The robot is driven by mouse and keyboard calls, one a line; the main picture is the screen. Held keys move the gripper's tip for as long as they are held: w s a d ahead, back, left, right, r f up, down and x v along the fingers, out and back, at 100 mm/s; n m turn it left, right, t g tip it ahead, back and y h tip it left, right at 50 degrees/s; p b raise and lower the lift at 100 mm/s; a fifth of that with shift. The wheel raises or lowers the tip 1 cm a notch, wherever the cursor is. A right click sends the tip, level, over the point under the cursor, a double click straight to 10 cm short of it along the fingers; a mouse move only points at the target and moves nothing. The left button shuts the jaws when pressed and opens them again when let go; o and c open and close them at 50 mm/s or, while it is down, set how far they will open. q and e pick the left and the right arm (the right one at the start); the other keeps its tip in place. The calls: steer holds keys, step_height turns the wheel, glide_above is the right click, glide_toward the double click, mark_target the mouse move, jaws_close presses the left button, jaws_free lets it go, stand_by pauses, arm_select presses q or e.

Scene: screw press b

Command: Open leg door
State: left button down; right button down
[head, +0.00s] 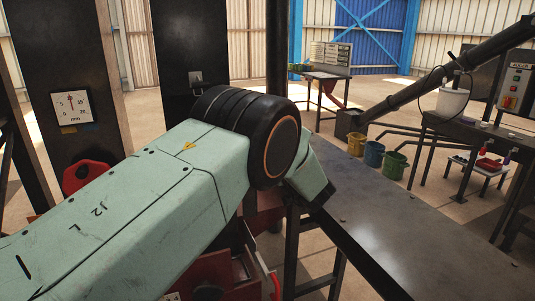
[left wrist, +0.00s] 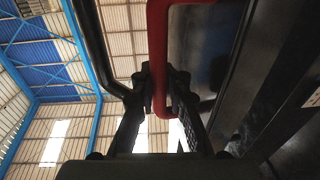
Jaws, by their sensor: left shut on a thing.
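In the left wrist view a red bar handle (left wrist: 157,45) comes down from the top and bends. My left gripper (left wrist: 160,88) has its two black fingers on either side of the handle and is shut on it. A dark panel (left wrist: 205,45) lies just to the right of the handle. In the head view my pale green left arm reaches in from the lower left, and its gripper is hidden. Red machine parts (head: 205,272) show below the arm, with a thin red bar (head: 273,285) beside them. My right gripper is in neither view.
A dark metal table (head: 400,235) fills the lower right of the head view, close to my left arm. Dark machine columns (head: 60,40) with a dial gauge (head: 71,107) stand on the left. Blue, yellow and green buckets (head: 395,165) stand beyond the table.

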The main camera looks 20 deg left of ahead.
arm_select(q)
steer(key=shift+d+f, duration=0.2)
steer(key=shift+f, duration=0.2)
steer(key=c, duration=1.8)
jaws_free()
steer(key=shift+o, duration=0.8)
steer(key=shift+r, duration=0.3)
steer(key=v, duration=0.7)
steer(key=shift+s+d, duration=0.15)
steer(key=shift+d, duration=0.05)
steer(key=shift+d, duration=0.1)
